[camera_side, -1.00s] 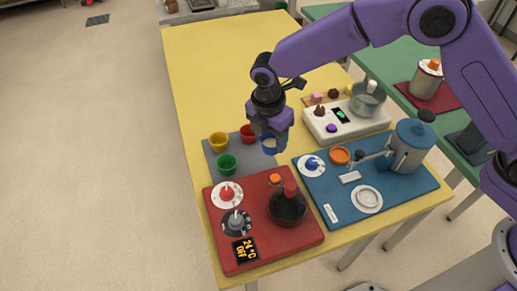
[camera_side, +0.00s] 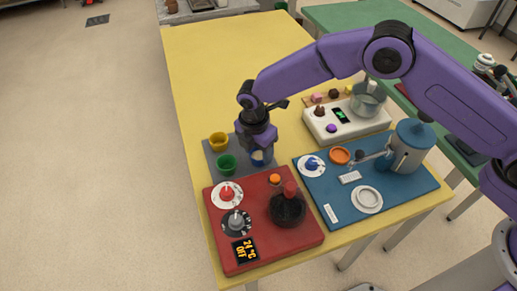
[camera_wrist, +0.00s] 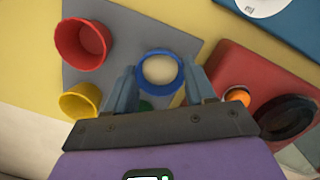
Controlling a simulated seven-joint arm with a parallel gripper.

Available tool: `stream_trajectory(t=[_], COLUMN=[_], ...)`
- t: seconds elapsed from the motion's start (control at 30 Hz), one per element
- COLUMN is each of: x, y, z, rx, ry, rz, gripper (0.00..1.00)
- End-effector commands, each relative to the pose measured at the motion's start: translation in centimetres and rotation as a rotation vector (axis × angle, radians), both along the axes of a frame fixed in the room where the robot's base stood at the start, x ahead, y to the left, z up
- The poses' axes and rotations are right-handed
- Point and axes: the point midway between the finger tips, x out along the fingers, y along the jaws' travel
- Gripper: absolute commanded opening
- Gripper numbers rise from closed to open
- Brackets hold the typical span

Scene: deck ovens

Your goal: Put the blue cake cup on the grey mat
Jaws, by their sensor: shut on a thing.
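The blue cake cup (camera_side: 259,159) is between the fingers of my gripper (camera_side: 258,151), which is shut on it. In the wrist view the blue cup (camera_wrist: 161,57) shows a pale inside, with a finger of my gripper (camera_wrist: 160,80) on each side. The cup is over the grey mat (camera_side: 212,160), near its right front corner; I cannot tell whether its base touches the mat. The grey mat (camera_wrist: 123,57) also shows below the cup in the wrist view.
A yellow cup (camera_side: 218,141) and a green cup (camera_side: 226,164) stand on the mat. A red cup (camera_wrist: 82,43) is there too, hidden by my gripper in the side view. A red panel (camera_side: 255,235) and a blue board (camera_side: 400,198) lie nearby.

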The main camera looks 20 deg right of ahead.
Motion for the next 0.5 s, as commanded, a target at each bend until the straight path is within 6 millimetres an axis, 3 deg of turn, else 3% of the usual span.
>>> stream_trajectory(t=[0.17,0.2,0.23,0.5], x=[-0.01,-0.01,-0.01,-0.01], y=[0.0,0.01,0.02,0.0], z=[-0.32,-0.27,-0.26,-0.25], rx=[0.0,0.0,0.0,0.0], ry=[0.0,0.0,0.0,0.0], rz=[0.0,0.0,0.0,0.0], gripper=[0.24,0.67,0.77,0.8])
